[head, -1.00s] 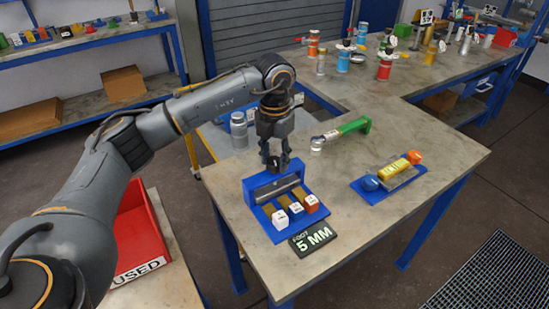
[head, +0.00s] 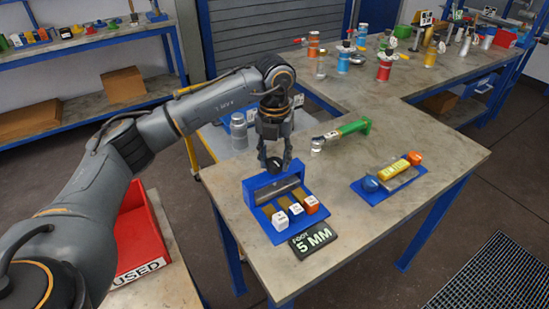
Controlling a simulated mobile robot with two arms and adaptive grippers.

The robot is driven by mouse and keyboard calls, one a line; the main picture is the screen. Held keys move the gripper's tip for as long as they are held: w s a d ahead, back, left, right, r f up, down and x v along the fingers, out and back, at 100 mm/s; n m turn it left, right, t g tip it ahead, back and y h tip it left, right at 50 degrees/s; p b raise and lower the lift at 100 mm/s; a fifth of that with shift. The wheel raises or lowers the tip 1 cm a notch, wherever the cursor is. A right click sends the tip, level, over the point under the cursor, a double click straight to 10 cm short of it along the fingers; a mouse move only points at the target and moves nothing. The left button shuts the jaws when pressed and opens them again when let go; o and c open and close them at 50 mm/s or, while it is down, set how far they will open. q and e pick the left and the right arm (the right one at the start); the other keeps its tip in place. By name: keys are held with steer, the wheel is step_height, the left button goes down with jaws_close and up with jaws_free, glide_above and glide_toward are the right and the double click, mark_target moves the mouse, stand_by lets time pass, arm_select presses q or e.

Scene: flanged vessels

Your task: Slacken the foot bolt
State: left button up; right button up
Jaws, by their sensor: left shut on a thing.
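My left gripper (head: 274,163) points down just above the back of a blue holder (head: 253,197). Its fingers are around a small dark round-topped piece (head: 274,162), too small to name surely. In the holder's front lie three pieces with cube ends: white (head: 280,220), white and blue (head: 296,210) and orange and white (head: 311,205). A dark sign (head: 313,240) reading "FOOT 5 MM" lies in front. Several flanged vessels, such as a red one (head: 384,70) and a blue one (head: 343,62), stand on the far bench. I cannot make out the foot bolt. My right gripper is out of view.
A green-handled tool (head: 350,128) lies behind the holder. A blue tray (head: 370,197) with a yellow-topped tool (head: 395,166) lies to the right. A red bin (head: 140,232) marked "USED" stands left. The tabletop (head: 420,150) between is mostly clear.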

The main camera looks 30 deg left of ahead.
mark_target(275, 161)
arm_select(q)
steer(key=o, duration=1.1)
steer(key=shift+o, duration=0.2)
step_height(275, 161, up, 12)
